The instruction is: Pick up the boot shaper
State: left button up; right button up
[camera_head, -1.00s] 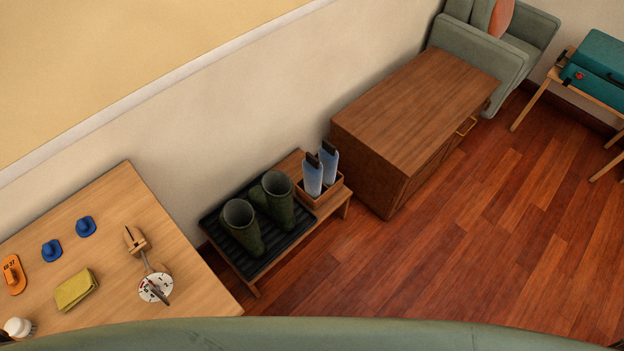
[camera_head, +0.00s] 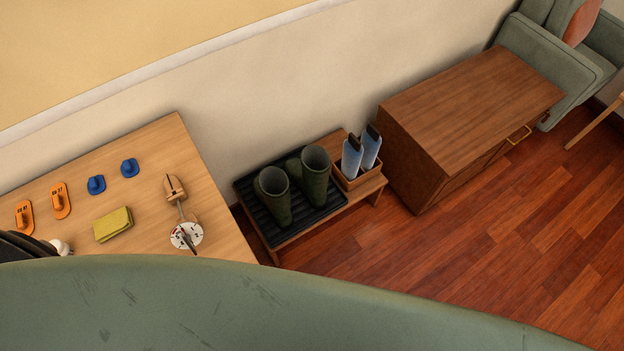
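Two light blue, upright shapes with dark tops (camera_head: 361,150), which look like boot shapers, stand side by side in a small open wooden box (camera_head: 345,183). The box is on the right end of a low wooden bench (camera_head: 373,187). Two dark green boots (camera_head: 317,176) stand upright on a black ribbed tray (camera_head: 258,214) to its left. A wooden foot-shaped tool with a metal rod and a round dial (camera_head: 174,188) lies on the light wooden table. Neither of my grippers is in view.
The light wooden table (camera_head: 150,160) holds blue and orange pieces (camera_head: 61,201) and a folded yellow cloth (camera_head: 113,224). A brown cabinet (camera_head: 470,95) and a green armchair (camera_head: 555,60) stand right of the bench. Red-brown floor (camera_head: 480,240) is free in front. A green curved surface hides the bottom.

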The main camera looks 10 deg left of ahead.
aim_at(352, 153)
jog(key=i+l+u, duration=0.15)
jog(key=l, duration=0.2)
jog(key=i+l+u, duration=0.1)
jog(key=l, duration=0.25)
jog(key=i+l+u, duration=0.15)
jog(key=l, duration=0.25)
jog(key=i+l+u, duration=0.15)
jog(key=l, duration=0.2)
